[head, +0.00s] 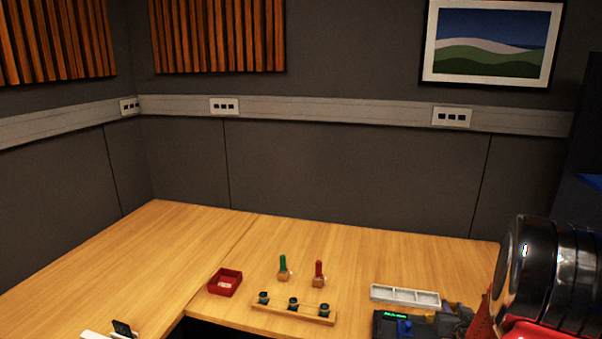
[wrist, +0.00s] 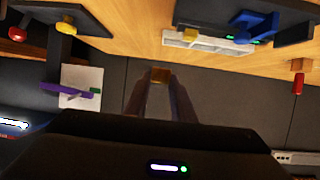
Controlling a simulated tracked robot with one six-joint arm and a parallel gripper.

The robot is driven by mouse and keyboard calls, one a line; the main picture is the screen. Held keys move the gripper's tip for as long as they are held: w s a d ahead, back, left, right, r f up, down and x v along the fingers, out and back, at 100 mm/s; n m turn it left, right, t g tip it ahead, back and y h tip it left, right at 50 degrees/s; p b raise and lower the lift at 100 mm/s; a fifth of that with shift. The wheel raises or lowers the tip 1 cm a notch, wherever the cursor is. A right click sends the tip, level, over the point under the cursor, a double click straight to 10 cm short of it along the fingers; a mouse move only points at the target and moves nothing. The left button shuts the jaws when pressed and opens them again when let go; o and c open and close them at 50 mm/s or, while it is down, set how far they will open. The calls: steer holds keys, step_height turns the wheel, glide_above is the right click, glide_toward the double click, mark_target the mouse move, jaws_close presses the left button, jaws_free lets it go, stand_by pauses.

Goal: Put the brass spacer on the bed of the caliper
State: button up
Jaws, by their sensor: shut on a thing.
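The brass spacer (wrist: 160,75) is a small golden block held between the fingertips of my gripper (wrist: 160,84) in the wrist view. The gripper is shut on it. The caliper (head: 390,325) is a dark device with a green display and a blue part, at the lower right of the head view. In the wrist view its blue part (wrist: 252,28) shows at the upper right, apart from the spacer. The caliper's bed cannot be made out clearly. In the head view my arm covers the area right of the caliper.
A white compartment tray (head: 405,294) lies behind the caliper. A wooden rack (head: 293,313), red box (head: 225,282), green-handled tool (head: 283,267) and red-handled tool (head: 319,273) stand to the left. In the wrist view a purple item (wrist: 67,89) lies left. Back desk is clear.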

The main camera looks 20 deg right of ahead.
steer(key=w+a+r+n+y, duration=0.1)
steer(key=w+a, duration=0.3)
steer(key=a, duration=1)
steer(key=w+a+r+n+t+y, duration=0.1)
steer(key=w+a, duration=0.4)
steer(key=a, duration=0.9)
steer(key=w+a+r+n+t+y, duration=0.1)
steer(key=w+a+n+y, duration=0.3)
steer(key=a, duration=1)
steer(key=shift+w+a+r+n+y, duration=0.3)
steer(key=shift+w+a+r+y, duration=0.25)
steer(key=shift+r, duration=0.35)
steer(key=shift+s+d, duration=0.1)
steer(key=shift+d, duration=0.1)
steer(key=s+f, duration=0.5)
steer(key=f, duration=0.1)
steer(key=shift+f, duration=0.15)
